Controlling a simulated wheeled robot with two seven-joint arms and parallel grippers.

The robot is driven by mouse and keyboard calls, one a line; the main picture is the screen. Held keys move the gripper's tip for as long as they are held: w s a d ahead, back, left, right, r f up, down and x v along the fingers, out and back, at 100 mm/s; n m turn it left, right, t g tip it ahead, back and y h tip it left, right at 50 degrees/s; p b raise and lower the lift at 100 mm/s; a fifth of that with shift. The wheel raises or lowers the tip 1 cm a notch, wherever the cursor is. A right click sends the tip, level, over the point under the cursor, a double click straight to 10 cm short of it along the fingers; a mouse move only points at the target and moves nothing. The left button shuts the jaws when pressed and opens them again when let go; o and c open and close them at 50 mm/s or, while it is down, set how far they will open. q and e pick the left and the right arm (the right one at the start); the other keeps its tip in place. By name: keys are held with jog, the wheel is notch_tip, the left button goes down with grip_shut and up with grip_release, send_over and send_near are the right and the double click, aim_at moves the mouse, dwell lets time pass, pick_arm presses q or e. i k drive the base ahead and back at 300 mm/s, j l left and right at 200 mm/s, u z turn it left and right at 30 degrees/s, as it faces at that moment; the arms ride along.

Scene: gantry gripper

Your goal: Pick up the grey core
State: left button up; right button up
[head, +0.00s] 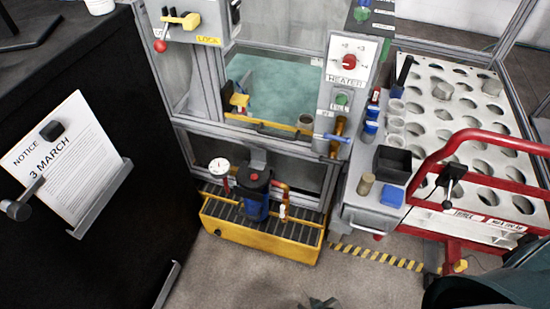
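A tan-grey cylinder (367,185) stands on the grey ledge at the rack's near left. I cannot tell which of these is the grey core. A dark shape at the bottom edge looks like the tip of my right gripper (320,303); it is mostly cut off, low and far from the cylinders. Its opening cannot be made out. My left gripper is not in view.
A red tubular handle (430,165) curves over the rack's near side. A black open box (392,164) and a blue block (391,196) sit beside the tan-grey cylinder. A yellow-framed pump stand (262,238) is on the floor. A black cabinet (90,215) fills the left.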

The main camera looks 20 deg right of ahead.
aim_at(367, 180)
jog(key=z, duration=1.35)
